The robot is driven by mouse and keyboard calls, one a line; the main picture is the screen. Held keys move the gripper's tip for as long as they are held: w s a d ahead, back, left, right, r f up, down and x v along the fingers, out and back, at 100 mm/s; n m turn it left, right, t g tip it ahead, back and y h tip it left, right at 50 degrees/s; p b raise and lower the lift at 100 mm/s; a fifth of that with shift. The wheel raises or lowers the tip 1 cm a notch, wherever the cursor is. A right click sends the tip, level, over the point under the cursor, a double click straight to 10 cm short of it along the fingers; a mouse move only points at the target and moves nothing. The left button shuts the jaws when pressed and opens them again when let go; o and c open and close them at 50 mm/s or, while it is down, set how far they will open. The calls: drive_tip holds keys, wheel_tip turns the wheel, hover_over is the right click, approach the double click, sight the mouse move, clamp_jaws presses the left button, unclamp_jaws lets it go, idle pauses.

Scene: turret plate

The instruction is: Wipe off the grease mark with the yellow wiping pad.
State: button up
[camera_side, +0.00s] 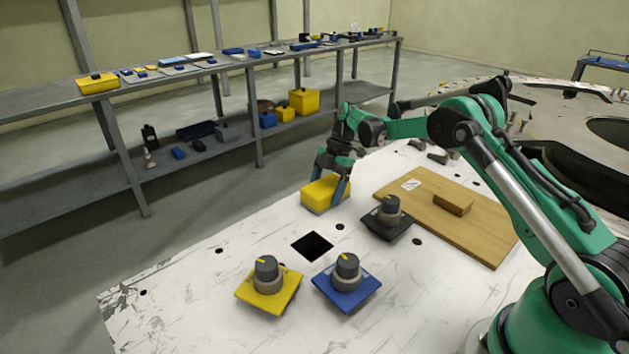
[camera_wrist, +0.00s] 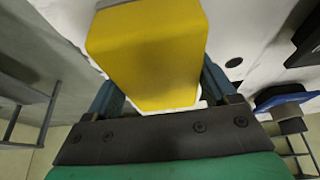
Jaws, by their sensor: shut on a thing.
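The yellow wiping pad (camera_side: 322,194) is a yellow block at the far edge of the white plate in the side view. My gripper (camera_side: 334,178) is shut on it from above, with a blue finger on its near right side. In the wrist view the pad (camera_wrist: 150,55) fills the middle between the two blue fingers of my gripper (camera_wrist: 160,95). I cannot tell whether the pad touches the plate or is slightly above it. I cannot make out the grease mark in either view.
On the white plate (camera_side: 215,280) stand a yellow-based knob (camera_side: 268,285), a blue-based knob (camera_side: 347,283) and a black-based knob (camera_side: 388,218). A square hole (camera_side: 312,246) lies between them and the pad. A wooden board (camera_side: 470,232) with a wooden block (camera_side: 453,204) lies right.

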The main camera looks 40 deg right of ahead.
sight(338, 178)
drive_tip(key=shift+a, duration=2.3)
drive_tip(key=shift+d, duration=3.95)
drive_tip(key=shift+d+r, duration=0.15)
drive_tip(key=shift+d, duration=0.05)
drive_tip(key=shift+r, duration=3.85)
drive_tip(key=shift+f, duration=0.1)
